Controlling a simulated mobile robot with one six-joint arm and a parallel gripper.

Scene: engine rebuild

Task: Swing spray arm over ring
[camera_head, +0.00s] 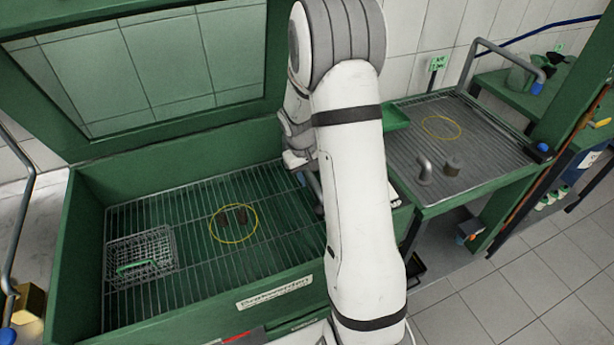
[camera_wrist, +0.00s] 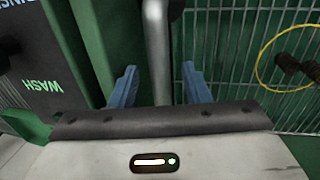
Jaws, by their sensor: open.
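A grey metal pipe (camera_wrist: 157,35), which looks like the spray arm, runs between my gripper's two blue fingers in the wrist view. My gripper (camera_wrist: 159,70) is open, one finger on each side of the pipe, with gaps visible. In the head view my arm hides most of the gripper and pipe at the wash tank's right side. A thin yellow ring (camera_head: 253,233) lies on the tank's wire grate, left of my gripper, around two dark rusty parts (camera_head: 242,215). It also shows in the wrist view (camera_wrist: 260,72). A second yellow ring (camera_head: 459,130) lies on the right-hand drain table.
A wire basket (camera_head: 150,245) stands on the grate at left. Green tank walls (camera_head: 90,240) surround the grate. Bent pipes with blue tips stand at the far left (camera_head: 12,255) and back right (camera_head: 500,47). A panel marked WASH (camera_wrist: 35,80) is left of my gripper.

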